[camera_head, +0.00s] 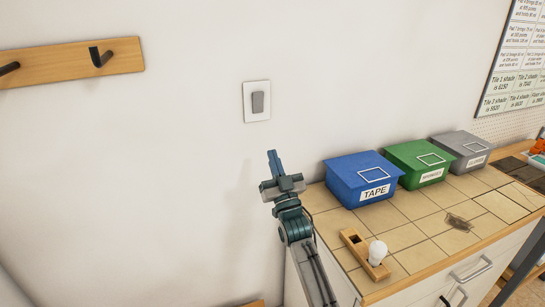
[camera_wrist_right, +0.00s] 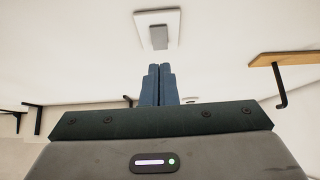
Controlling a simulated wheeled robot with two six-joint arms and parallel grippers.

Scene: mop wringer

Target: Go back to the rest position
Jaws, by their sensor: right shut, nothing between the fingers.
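My right gripper (camera_head: 273,158) is raised in front of the white wall, left of the tiled counter. Its blue fingers are together with nothing between them. In the right wrist view the shut fingers (camera_wrist_right: 157,70) point toward the wall switch, with a visible gap to it. The wall switch (camera_head: 258,102) is a grey rocker on a white plate, above the gripper in the head view. It also shows at the top of the right wrist view (camera_wrist_right: 158,37). My left gripper is not in view.
The tiled counter (camera_head: 405,237) carries a blue TAPE box (camera_head: 345,172), a green box (camera_head: 405,155), a grey box (camera_head: 450,141) and a wooden holder (camera_head: 354,243) with a white bulb (camera_head: 377,251). A hook rail (camera_head: 60,65) is on the wall at left.

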